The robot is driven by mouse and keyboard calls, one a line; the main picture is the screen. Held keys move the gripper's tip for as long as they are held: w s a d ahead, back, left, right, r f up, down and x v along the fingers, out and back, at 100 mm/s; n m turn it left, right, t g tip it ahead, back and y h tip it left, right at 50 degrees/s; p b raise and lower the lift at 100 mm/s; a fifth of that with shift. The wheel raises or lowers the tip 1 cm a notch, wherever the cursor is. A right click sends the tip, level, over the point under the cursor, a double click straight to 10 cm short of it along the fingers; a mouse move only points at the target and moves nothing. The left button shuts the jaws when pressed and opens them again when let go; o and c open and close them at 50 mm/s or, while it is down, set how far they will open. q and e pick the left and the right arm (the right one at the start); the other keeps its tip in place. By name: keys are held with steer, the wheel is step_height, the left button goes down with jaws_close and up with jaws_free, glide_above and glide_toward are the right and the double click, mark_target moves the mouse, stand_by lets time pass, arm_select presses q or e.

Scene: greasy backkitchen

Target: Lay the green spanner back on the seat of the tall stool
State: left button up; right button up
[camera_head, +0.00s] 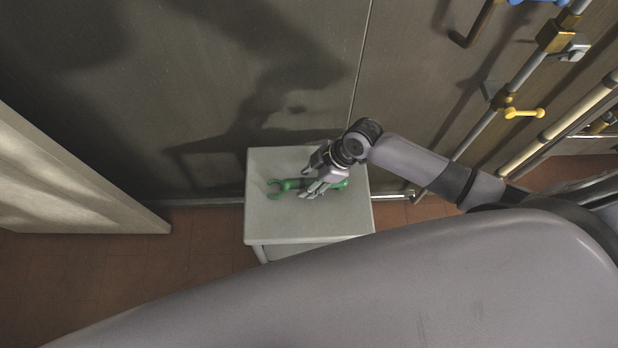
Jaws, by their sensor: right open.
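The green spanner (285,185) lies on the pale seat of the tall stool (290,225), its open jaw end pointing left. My right gripper (312,188) is open just over the spanner, with its fingers across the spanner's middle and hiding part of it. A bit of green also shows to the right of the fingers. I cannot tell whether the fingers touch the spanner. My left gripper is out of view.
A dark wall panel (250,90) stands right behind the stool. A pale panel (65,180) is at the left. Pipes with a yellow valve handle (524,113) run along the wall at the right. Tiled floor (110,270) is open to the left of the stool.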

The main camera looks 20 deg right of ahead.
steer(key=shift+r, duration=0.15)
steer(key=v, duration=1.2)
steer(key=shift+p, duration=0.4)
